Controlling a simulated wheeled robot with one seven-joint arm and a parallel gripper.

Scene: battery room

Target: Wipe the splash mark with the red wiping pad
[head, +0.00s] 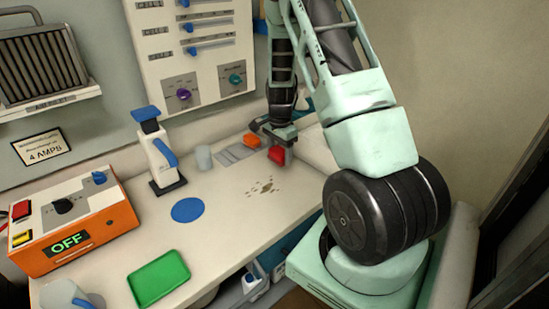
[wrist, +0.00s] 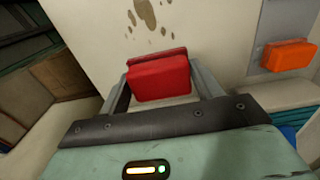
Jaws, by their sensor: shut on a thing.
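The splash mark (head: 262,187) is a cluster of brown spots on the pale worktop, left of and nearer than my gripper in the head view. It also shows at the top of the wrist view (wrist: 145,14). My gripper (head: 278,158) is shut on the red wiping pad (head: 277,154). In the wrist view the red pad (wrist: 158,78) sits between the two fingers, with the splash mark beyond it. The pad appears apart from the mark. I cannot tell whether its underside touches the worktop.
An orange pad (head: 251,140) lies on a grey strip (head: 233,155) beside my gripper. The worktop around the mark is clear.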

